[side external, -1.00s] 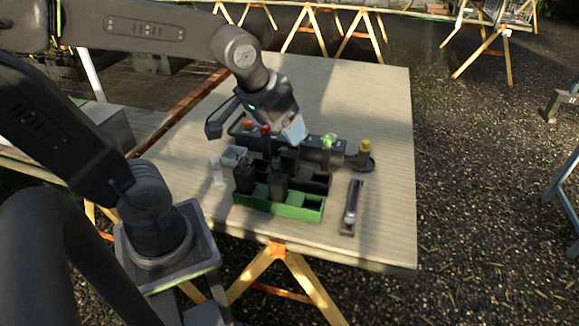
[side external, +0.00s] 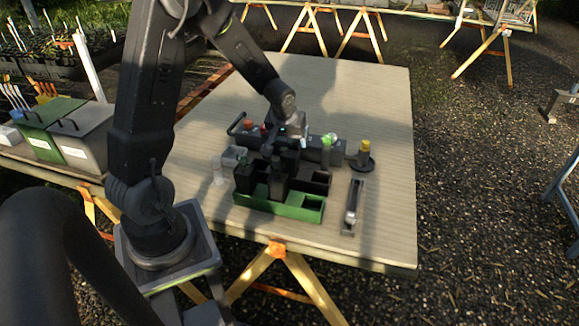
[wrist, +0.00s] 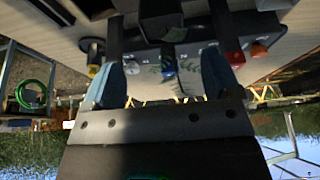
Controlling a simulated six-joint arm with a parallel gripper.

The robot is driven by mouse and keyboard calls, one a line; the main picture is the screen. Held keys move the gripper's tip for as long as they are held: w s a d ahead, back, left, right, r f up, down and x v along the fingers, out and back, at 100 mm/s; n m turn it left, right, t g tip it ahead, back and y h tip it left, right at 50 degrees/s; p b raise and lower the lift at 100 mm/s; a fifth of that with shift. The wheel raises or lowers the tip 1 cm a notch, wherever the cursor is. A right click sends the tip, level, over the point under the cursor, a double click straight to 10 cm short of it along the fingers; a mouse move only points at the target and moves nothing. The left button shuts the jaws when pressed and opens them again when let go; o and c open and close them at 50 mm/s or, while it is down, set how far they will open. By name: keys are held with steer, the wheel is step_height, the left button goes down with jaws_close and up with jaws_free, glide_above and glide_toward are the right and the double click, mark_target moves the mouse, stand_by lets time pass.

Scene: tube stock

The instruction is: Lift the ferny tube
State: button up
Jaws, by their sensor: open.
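A green tray (side external: 305,212) with dark blocks lies in front.

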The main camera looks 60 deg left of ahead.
mark_target(290, 152)
steer(key=x, duration=0.2)
steer(key=shift+w+a+f, duration=0.1)
steer(key=shift+f, duration=0.15)
steer(key=x, duration=0.4)
steer(key=shift+s+f, duration=0.15)
steer(key=shift+s, duration=0.25)
steer(key=shift+w+a+f, duration=0.15)
steer(key=shift+w+f, duration=0.05)
steer(key=shift+f, duration=0.3)
steer(key=shift+c, duration=0.5)
steer(key=c, duration=1.4)
steer(key=shift+o, duration=0.2)
steer(key=shift+r, duration=0.15)
